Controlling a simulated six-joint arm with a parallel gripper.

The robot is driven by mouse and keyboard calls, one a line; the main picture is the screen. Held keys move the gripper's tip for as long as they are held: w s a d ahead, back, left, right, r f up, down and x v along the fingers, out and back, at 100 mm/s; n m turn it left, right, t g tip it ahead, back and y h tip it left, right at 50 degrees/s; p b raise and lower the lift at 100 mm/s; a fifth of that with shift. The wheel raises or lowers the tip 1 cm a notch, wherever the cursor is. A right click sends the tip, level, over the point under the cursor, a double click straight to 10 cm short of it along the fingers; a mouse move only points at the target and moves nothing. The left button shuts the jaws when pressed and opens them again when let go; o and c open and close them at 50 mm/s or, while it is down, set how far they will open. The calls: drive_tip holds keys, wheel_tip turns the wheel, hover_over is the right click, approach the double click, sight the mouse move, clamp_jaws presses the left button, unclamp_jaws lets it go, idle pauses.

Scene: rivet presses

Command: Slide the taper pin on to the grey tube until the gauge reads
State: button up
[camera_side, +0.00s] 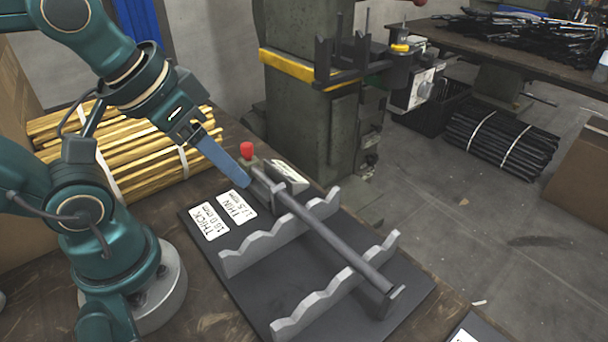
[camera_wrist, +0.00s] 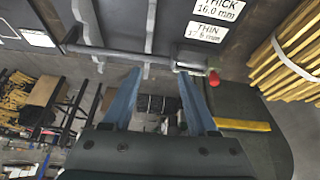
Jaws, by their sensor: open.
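The grey tube (camera_side: 335,240) lies across two notched grey racks, its near end by an upright end plate (camera_side: 388,300). It also crosses the wrist view (camera_wrist: 115,52). At its far end stands a small gauge block with a red knob (camera_side: 246,149) and a tilted white face (camera_side: 290,178); its reading is too small to tell. My gripper (camera_side: 246,183) has blue fingers close to the block and the tube's far end. In the wrist view my gripper (camera_wrist: 160,72) is open with nothing between its fingers. I cannot make out a separate taper pin.
The notched racks (camera_side: 265,243) stand on a dark base plate (camera_side: 420,296). Cards reading THICK (camera_side: 209,221) and THIN (camera_side: 237,206) lie on its left side. A bundle of brass rods (camera_side: 140,165) lies behind. A green press (camera_side: 310,110) rises beyond the bench edge.

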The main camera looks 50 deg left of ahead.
drive_tip(key=w+a+r+n+g, duration=0.1)
drive_tip(key=w+a+r+n, duration=0.2)
drive_tip(key=w, duration=0.1)
drive_tip(key=n+g, duration=0.4)
drive_tip(key=n, duration=0.1)
hover_over(246, 144)
wheel_tip(246, 144, down, 5)
drive_tip(key=shift+d+f, duration=0.15)
drive_tip(key=shift+f, duration=2.6)
